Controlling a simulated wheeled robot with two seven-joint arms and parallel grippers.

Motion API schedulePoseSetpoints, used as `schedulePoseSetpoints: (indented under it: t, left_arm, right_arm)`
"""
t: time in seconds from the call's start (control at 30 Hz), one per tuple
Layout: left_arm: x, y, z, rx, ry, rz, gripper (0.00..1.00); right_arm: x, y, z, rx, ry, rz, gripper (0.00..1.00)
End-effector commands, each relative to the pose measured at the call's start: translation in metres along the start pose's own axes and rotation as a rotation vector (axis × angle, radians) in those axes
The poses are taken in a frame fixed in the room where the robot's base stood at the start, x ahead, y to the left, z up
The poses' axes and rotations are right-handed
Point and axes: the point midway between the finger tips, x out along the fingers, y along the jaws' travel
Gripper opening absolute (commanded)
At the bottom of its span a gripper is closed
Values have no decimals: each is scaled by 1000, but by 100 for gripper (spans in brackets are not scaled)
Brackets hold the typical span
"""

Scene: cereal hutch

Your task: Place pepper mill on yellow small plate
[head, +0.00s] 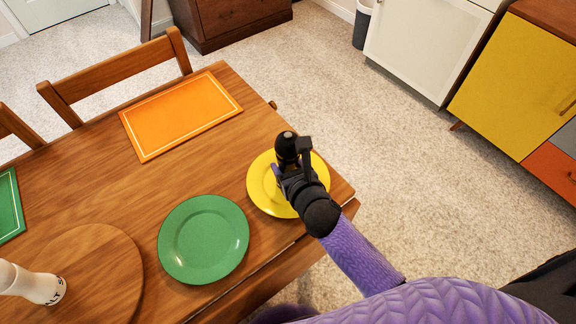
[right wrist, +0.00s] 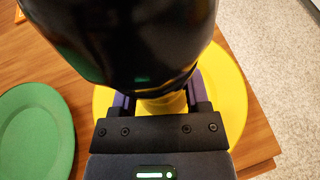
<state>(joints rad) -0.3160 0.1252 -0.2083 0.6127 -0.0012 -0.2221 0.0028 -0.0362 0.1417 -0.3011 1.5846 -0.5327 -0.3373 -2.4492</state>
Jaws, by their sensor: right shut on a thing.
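The black pepper mill (head: 287,146) is in my right gripper (head: 281,173), which is shut on it. In the head view they are over the yellow small plate (head: 264,199) near the table's right edge. In the right wrist view the mill (right wrist: 130,40) fills the upper part, and the right gripper's fingers (right wrist: 162,95) close on its lower part. The yellow plate (right wrist: 232,95) shows behind and around them. The mill's base is hidden, so I cannot tell whether it touches the plate. My left gripper is not in view.
A green plate (head: 203,239) lies left of the yellow plate, also in the right wrist view (right wrist: 35,130). An orange placemat (head: 180,115) lies further back. A white salt shaker (head: 35,285) is on a round wooden board (head: 100,265). Chairs stand beyond the table.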

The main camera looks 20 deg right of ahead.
Motion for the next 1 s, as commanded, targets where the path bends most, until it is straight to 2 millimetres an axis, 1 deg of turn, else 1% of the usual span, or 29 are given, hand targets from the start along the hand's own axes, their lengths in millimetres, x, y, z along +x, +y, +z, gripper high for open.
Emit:
schedulePoseSetpoints:
  t: [0.1, 0.13, 0.17, 0.2, 0.3, 0.57, 0.67, 0.77, 0.9, 1.0]
  left_arm:
    - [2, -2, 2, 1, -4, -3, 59]
    - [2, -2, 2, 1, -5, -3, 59]
    - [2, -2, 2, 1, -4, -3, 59]
    - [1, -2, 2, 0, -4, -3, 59]
    - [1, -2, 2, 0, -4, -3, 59]
    - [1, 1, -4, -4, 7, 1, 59]
    - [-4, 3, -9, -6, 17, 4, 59]
    - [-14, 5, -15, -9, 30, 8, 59]
    - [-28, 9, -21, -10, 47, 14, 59]
    - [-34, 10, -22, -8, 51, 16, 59]
  right_arm:
    - [1, 0, -2, 0, -1, 0, 0]
    - [1, 0, -3, 0, 0, 0, 61]
    - [1, 0, -2, 0, 0, 0, 68]
    - [1, 0, -2, 0, 0, 0, 76]
    - [1, 0, -2, 0, 0, 0, 95]
    - [1, 0, -1, 0, 0, -1, 95]
    - [-7, 0, 2, 0, 1, -1, 95]
    - [-28, 0, 4, -1, 1, 0, 95]
    - [-65, 0, 5, 0, 2, 0, 95]
    - [-91, 0, 4, 0, 2, -1, 95]
